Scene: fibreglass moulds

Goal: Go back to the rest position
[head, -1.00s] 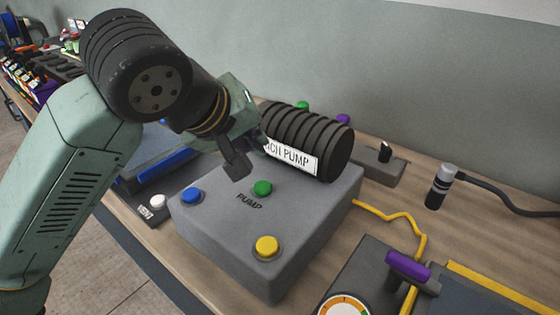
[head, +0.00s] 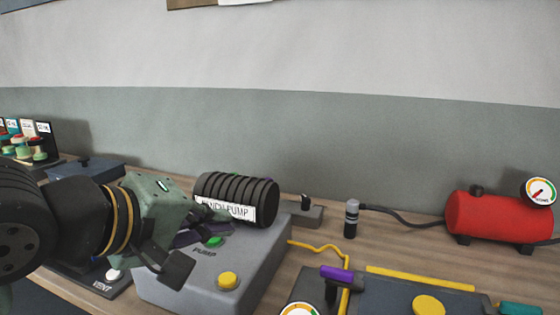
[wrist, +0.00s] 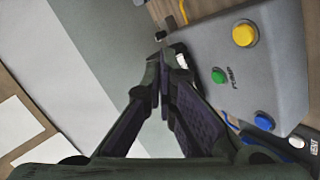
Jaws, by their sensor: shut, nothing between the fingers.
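My gripper (head: 180,256) is at the lower left of the head view, in front of the grey pump box (head: 252,265). The wrist view shows its two dark fingers meeting at the tips (wrist: 163,66), with nothing between them. The box carries a black ribbed cylinder (head: 262,190) labelled as the bench pump. Its green button (head: 215,241) and yellow button (head: 228,281) show, while the blue one is hidden here by my gripper. In the wrist view the blue button (wrist: 264,121) shows at the right. I cannot tell how high my fingers are above the box.
A panel marked VENT (head: 112,289) lies left of the box. A red tank (head: 497,217) with a gauge stands at the right, and a dark panel with a purple-handled valve (head: 337,272) is at the front. The grey-green wall (head: 400,145) rises behind the bench.

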